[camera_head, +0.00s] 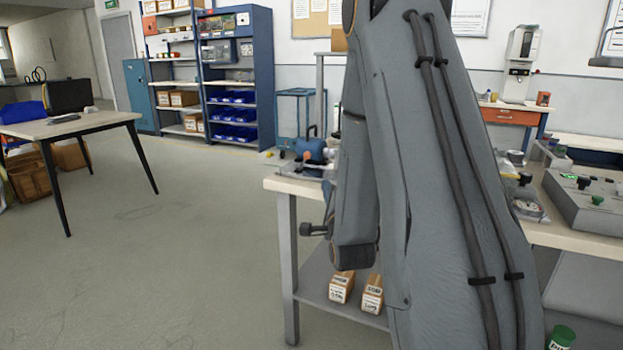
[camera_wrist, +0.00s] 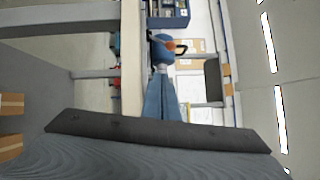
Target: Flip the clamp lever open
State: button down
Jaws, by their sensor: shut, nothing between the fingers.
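My gripper (camera_wrist: 161,72) shows in the wrist view as two blue tapered fingers held together, with nothing between them. Past their tips is a rounded blue object (camera_wrist: 162,50) with an orange spot and a dark loop-shaped handle; I cannot tell whether the tips touch it. A similar blue object (camera_head: 312,150) with orange and dark parts stands at the left end of the workbench (camera_head: 285,185) in the head view. I cannot clearly make out the clamp lever or its position. My arm hides the middle of the bench and my gripper in the head view.
Floor (camera_head: 170,260) to the left is clear, up to a separate table (camera_head: 95,122).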

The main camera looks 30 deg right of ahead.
jog(key=shift+s+d+r+m+t+h, duration=0.2)
jog(key=shift+d+m+t+h, duration=0.1)
jog(key=shift+d+m+t, duration=0.25)
jog(key=shift+w+a, duration=0.1)
jog(key=x, duration=1)
jog(key=shift+f, duration=0.15)
jog(key=shift+w+a+r, duration=0.2)
jog(key=shift+w+a, duration=0.1)
jog(key=shift+w, duration=0.25)
jog(key=shift+w+a+r, duration=0.15)
jog(key=shift+w+a, duration=0.1)
jog(key=shift+w, duration=0.3)
jog(key=shift+w+a+r, duration=0.2)
jog(key=shift+w+a, duration=0.05)
jog(key=shift+w, duration=0.35)
jog(key=shift+d+r, duration=0.1)
